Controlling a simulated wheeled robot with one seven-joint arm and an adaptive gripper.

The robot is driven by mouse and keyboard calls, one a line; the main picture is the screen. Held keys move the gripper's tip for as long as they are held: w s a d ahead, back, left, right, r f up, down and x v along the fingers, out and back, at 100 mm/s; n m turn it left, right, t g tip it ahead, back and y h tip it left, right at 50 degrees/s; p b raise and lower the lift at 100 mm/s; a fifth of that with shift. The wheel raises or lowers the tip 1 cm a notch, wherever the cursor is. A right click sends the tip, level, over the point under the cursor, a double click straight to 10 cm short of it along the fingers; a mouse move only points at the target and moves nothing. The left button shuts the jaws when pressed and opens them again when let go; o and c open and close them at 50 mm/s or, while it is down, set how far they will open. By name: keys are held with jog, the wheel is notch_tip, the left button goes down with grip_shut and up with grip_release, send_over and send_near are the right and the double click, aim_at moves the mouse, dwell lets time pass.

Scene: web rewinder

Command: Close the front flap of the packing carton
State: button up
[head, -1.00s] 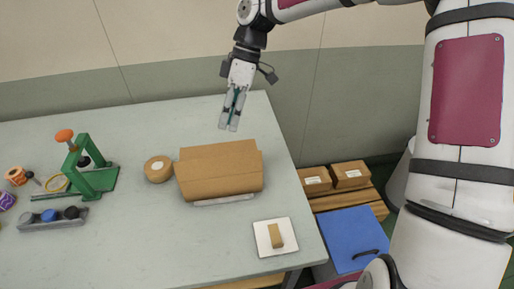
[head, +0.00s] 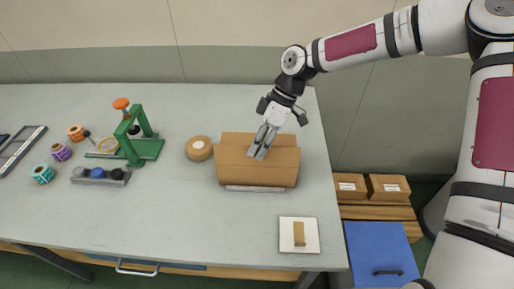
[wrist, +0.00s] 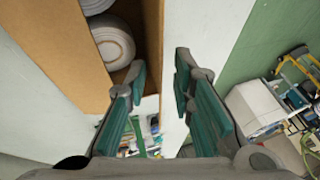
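The brown packing carton (head: 240,172) stands on the table with a pale strip along its front base. A raised panel (head: 234,138) shows behind the near panel's top edge. I cannot tell for sure which panel is the front flap. My gripper (head: 258,152) points down at the carton's top, in front of the raised panel. In the wrist view my gripper (wrist: 160,85) has its teal-padded fingers apart, with nothing held. There the carton's cardboard (wrist: 55,45) fills the left, with white rolls (wrist: 112,42) inside. Contact between fingers and cardboard cannot be told.
A tape roll (head: 199,148) sits left of the carton, and a green stand (head: 140,140) farther left. A white square with a tan piece (head: 299,235) lies at front right. Small cartons (head: 370,187) and a blue bin (head: 380,250) stand right of the table.

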jog(key=shift+s+a+f, duration=0.15)
jog(key=shift+a+f, duration=0.1)
jog(key=shift+f, duration=0.2)
grip_shut()
